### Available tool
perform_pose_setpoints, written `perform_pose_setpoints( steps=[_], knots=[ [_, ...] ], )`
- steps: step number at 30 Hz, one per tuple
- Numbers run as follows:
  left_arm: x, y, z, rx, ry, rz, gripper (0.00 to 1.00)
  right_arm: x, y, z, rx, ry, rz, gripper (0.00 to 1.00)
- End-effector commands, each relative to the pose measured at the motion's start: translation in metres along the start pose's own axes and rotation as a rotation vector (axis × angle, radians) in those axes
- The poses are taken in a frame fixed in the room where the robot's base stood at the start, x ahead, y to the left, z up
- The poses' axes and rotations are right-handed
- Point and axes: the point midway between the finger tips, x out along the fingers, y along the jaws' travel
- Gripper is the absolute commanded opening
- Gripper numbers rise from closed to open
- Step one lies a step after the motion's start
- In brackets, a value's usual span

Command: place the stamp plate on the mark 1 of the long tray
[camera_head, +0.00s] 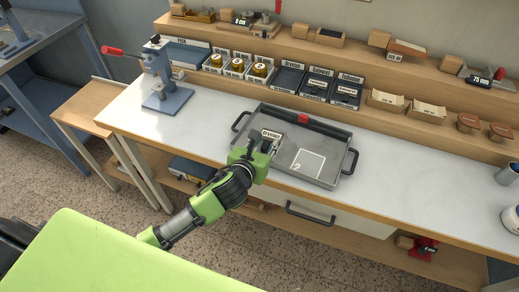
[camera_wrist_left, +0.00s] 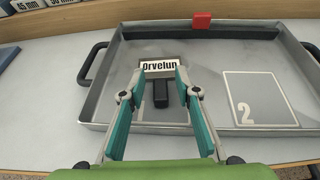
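The stamp plate (camera_wrist_left: 160,93) shows a white label reading "Orvelun" and a black upright block in the left wrist view. It is at the left part of the grey long tray (camera_head: 331,132). My left gripper (camera_wrist_left: 161,72) has a fingertip at each side of the plate's label, with a gap between the fingers and the black block. I cannot tell whether the fingertips press on the plate or only flank it. The label also shows at the fingertips in the head view. The square marked 2 (camera_wrist_left: 262,100) is bare; mark 1 is not visible. My right gripper is not in view.
A red block (camera_head: 303,118) sits at the tray's far rim. The blue press (camera_head: 165,80) stands at the left of the white bench. Labelled bins (camera_head: 287,78) and wooden shelves line the back. The bench right of the tray is largely clear.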

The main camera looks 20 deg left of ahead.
Motion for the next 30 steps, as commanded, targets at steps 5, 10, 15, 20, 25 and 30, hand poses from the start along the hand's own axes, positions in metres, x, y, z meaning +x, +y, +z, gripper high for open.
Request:
perform_pose_setpoints(
  steps=[5,10,15,20,25,30],
  knots=[
    [-0.027,0.000,-0.002,0.003,0.002,-0.002,0.30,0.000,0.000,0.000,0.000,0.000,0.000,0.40],
    [-0.061,0.000,-0.002,0.003,0.002,-0.002,0.30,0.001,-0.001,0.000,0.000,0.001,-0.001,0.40],
    [-0.091,0.000,-0.002,0.003,0.003,-0.001,0.30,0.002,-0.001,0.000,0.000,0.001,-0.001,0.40],
    [-0.109,0.000,-0.002,0.001,0.003,0.000,0.30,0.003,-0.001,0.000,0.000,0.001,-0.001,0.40],
    [-0.116,0.000,-0.001,0.002,0.001,0.000,0.30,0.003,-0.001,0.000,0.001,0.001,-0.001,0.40],
    [-0.117,0.000,-0.001,0.002,0.001,0.000,0.30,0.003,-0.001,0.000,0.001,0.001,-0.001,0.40]
  ],
)
